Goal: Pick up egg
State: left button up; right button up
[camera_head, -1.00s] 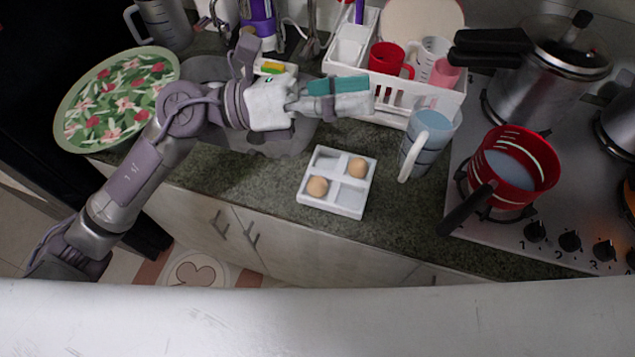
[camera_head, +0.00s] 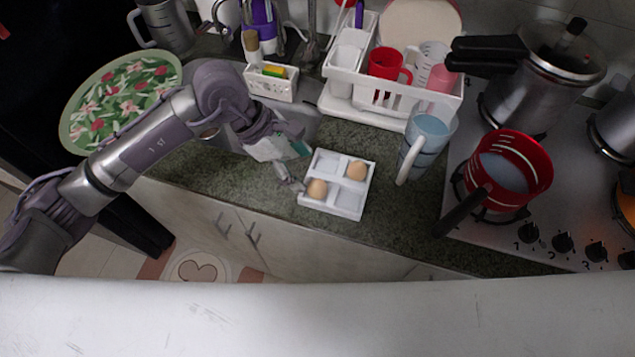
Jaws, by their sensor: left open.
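A white square tray (camera_head: 347,203) with compartments sits on the dark counter in the head view. One brown egg (camera_head: 317,189) lies in its front-left compartment. Another brown egg (camera_head: 356,170) lies in its back-right compartment. The other compartments look empty. My left gripper (camera_head: 297,170) is at the tray's left edge, pointing down toward the front-left egg, and holds nothing that I can see. Its fingers are small and partly hidden by its own body. My right gripper is not in view.
A blue measuring jug (camera_head: 427,142) stands right of the tray. A red pot (camera_head: 508,172) sits on the stove, its handle reaching toward the counter edge. A white dish rack (camera_head: 389,101) with cups and a sponge caddy (camera_head: 272,86) stand behind.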

aim_at(314, 182)
pick_arm(q)
jog(key=p+x, duration=0.2)
jog(key=x, duration=0.2)
jog(key=shift+s+d+f+p, duration=0.2)
jog(key=shift+f+p, duration=0.05)
jog(key=shift+p, duration=0.15)
jog(key=shift+d+f, duration=0.25)
jog(key=shift+f, duration=0.25)
jog(key=c, duration=1.2)
jog(key=shift+c, duration=0.2)
